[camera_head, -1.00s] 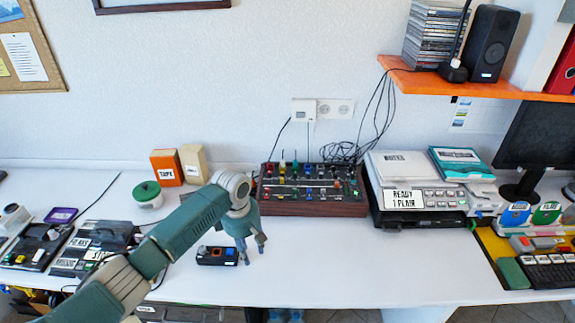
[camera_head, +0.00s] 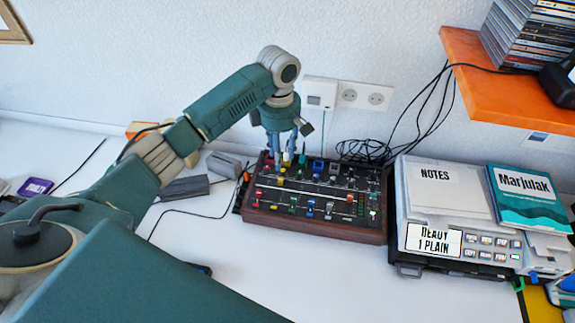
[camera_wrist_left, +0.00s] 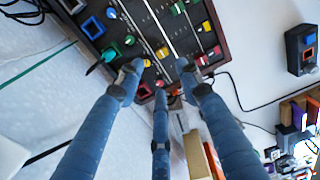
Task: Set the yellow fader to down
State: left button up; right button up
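The dark mixer panel with wooden sides (camera_head: 313,226) stands on the white table, set with slots and coloured caps. A yellow cap (camera_head: 278,182) shows near its left end; in the left wrist view yellow caps show near the fingertips (camera_wrist_left: 162,52) and farther along the panel (camera_wrist_left: 206,25). I cannot tell for sure which one is the yellow fader. My left gripper (camera_head: 282,158) points down over the panel's back left part. In the left wrist view its blue fingers (camera_wrist_left: 158,72) are spread apart, with nothing held between them. They hide some caps. My right gripper is not in view.
A grey device with a "NOTES" pad (camera_head: 440,185) stands right of the panel, beside a teal book (camera_head: 527,198). An orange shelf (camera_head: 505,85) juts out at upper right. Cables (camera_head: 425,110) hang behind.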

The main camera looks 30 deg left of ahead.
pick_arm(q)
send_over(280, 179)
jog(key=f, duration=0.4)
jog(key=shift+s+d+p, duration=0.1)
jog(key=shift+s+p, duration=0.15)
jog(key=shift+p, duration=0.1)
jog(key=f, duration=0.5)
jog(key=shift+w+f, duration=0.2)
jog(key=shift+f, duration=0.35)
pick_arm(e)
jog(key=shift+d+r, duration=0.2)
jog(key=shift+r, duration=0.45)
pick_arm(q)
jog(key=shift+c, duration=0.5)
grip_shut()
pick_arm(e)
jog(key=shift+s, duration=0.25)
